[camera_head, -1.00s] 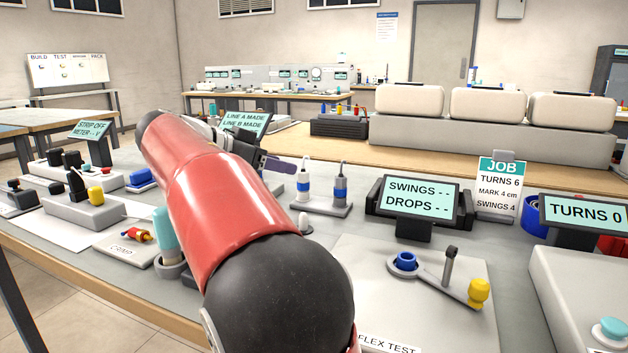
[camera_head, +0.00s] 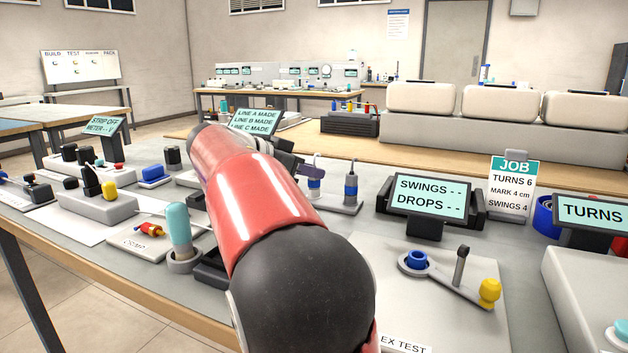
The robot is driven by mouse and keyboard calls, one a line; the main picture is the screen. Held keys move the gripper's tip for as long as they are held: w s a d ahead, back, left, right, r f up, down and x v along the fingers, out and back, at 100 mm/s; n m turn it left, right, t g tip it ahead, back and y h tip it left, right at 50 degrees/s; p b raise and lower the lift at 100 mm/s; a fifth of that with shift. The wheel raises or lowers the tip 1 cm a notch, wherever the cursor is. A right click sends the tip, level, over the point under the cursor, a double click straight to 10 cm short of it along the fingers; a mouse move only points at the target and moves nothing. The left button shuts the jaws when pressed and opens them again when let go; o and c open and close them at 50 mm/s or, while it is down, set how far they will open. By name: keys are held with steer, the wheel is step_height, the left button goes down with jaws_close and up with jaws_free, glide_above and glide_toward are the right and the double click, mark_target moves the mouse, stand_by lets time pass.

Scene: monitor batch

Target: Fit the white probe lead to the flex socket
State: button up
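The flex test board (camera_head: 380,285) lies at front right. A blue ring socket (camera_head: 416,261) sits at the left end of its grey lever, which has a yellow knob (camera_head: 489,292) at the other end. Behind my arm is a small stand (camera_head: 345,208) with two upright probes. The right probe (camera_head: 350,187) is grey with a blue band. The left one, white with a blue band (camera_head: 314,184), is partly covered by my gripper (camera_head: 309,170). The gripper's purple finger shows at that probe's upper part; the rest is hidden, so I cannot tell whether it grips.
A display reading SWINGS and DROPS (camera_head: 427,194) stands behind the test board. A teal-handled tool (camera_head: 180,232) stands in a holder left of my arm. A red and yellow crimp piece (camera_head: 150,229) lies farther left. A job card (camera_head: 511,186) stands at right.

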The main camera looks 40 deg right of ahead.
jaws_close()
step_height(320, 180, up, 10)
steer(key=p, duration=0.6)
